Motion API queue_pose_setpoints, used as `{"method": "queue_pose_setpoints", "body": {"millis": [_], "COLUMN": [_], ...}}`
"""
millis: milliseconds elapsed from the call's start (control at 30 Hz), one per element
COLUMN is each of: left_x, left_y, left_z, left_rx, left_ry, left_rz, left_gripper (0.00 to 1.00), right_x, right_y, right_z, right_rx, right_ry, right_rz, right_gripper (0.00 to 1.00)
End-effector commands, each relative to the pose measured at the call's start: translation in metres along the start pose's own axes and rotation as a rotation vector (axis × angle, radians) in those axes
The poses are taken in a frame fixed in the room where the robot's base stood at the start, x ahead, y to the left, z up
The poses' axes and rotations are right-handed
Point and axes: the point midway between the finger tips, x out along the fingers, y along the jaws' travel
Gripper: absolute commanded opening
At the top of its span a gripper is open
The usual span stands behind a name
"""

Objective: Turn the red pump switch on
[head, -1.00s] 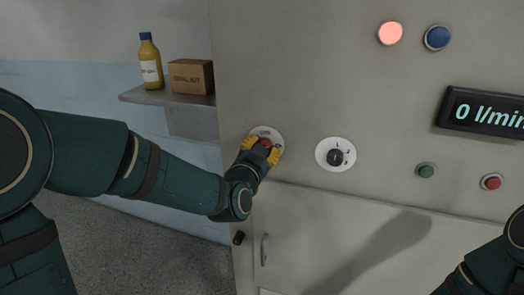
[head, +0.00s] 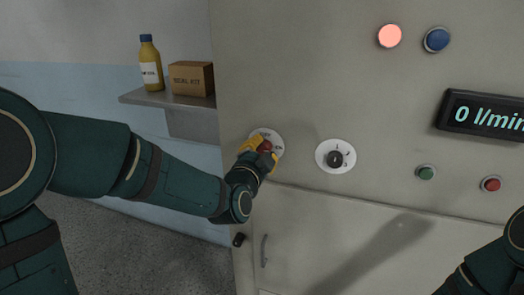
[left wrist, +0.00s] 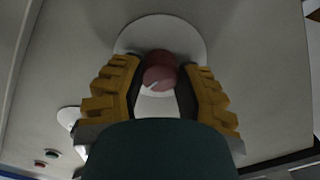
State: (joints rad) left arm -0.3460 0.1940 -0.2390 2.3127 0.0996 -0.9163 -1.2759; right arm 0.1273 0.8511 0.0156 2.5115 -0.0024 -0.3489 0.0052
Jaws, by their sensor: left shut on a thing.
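The red pump switch (head: 265,146) is a round knob on a white disc plate on the grey cabinet front. In the left wrist view the red knob (left wrist: 160,72) sits between my yellow fingers, with a white mark on its face. My left gripper (head: 262,153) is closed around the knob, one finger on each side; it also shows in the left wrist view (left wrist: 160,92). The fingers hide part of the plate and its lettering. My right arm shows at the lower right, but its gripper is out of view.
A black dial (head: 335,158) on a white plate is right of the switch. The flow display (head: 485,115) reads 0 l/min. A pinkish-red lamp (head: 389,35) glows beside a blue button (head: 437,39). Green (head: 426,172) and red (head: 491,184) buttons sit lower. A shelf (head: 185,99) holds a bottle and box.

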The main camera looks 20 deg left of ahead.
Motion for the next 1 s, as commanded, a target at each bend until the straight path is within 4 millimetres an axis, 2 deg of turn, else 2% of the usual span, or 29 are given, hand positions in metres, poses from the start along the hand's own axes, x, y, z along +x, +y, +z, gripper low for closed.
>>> {"method": "queue_pose_setpoints", "body": {"millis": [267,300,367,733,867,1000], "left_x": [0.001,0.001,0.001,-0.003,-0.018,-0.041], "left_y": [-0.004,-0.004,-0.004,-0.001,-0.001,-0.002], "left_z": [-0.003,-0.003,-0.003,-0.001,-0.001,-0.002], "left_rx": [0.001,0.000,0.000,-0.001,-0.001,-0.002], "left_ry": [0.008,0.008,0.007,0.002,0.003,0.005], "left_rz": [-0.011,-0.011,-0.010,-0.003,-0.003,-0.005], "left_gripper": [0.00,0.47,0.68,0.68,0.68,0.68], "right_x": [0.000,0.000,0.000,0.000,0.000,0.000], "right_y": [0.000,0.000,0.000,0.000,0.000,0.000], "right_z": [0.000,0.000,0.000,0.000,0.000,0.000], "right_rx": [0.000,0.000,0.000,0.000,0.000,0.000], "right_ry": [0.000,0.000,0.000,0.000,0.000,0.000], "right_rz": [0.000,0.000,0.000,0.000,0.000,0.000], "right_gripper": [0.47,0.47,0.47,0.47,0.47,0.47]}}
